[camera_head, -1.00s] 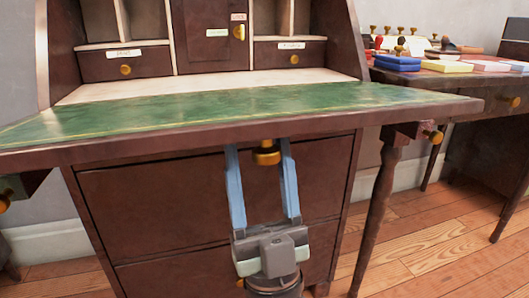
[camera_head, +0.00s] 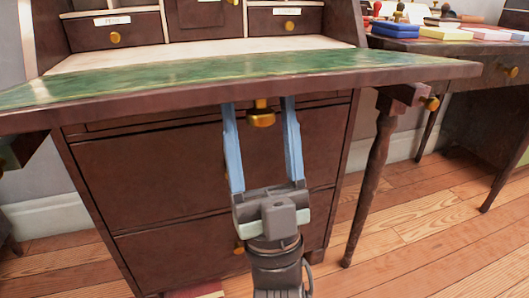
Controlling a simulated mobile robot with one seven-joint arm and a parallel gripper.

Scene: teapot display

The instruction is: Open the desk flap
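The desk flap (camera_head: 300,66) is folded down flat like a tabletop, its green leather inlay facing up. A brass knob (camera_head: 262,114) hangs under the flap's front edge. My gripper (camera_head: 258,104) is below the flap, fingers pointing up, one blue finger on each side of the knob. The fingers are spread, with visible gaps between them and the knob. The fingertips are partly hidden behind or against the flap's edge. A support with a brass knob (camera_head: 430,103) is pulled out under the flap's right side.
The desk's dark drawer fronts (camera_head: 150,180) stand behind my gripper. A side table (camera_head: 480,75) on the right holds stamps and coloured boxes. A slim leg (camera_head: 370,190) stands right of my gripper. Wooden floor (camera_head: 430,240) is open at lower right.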

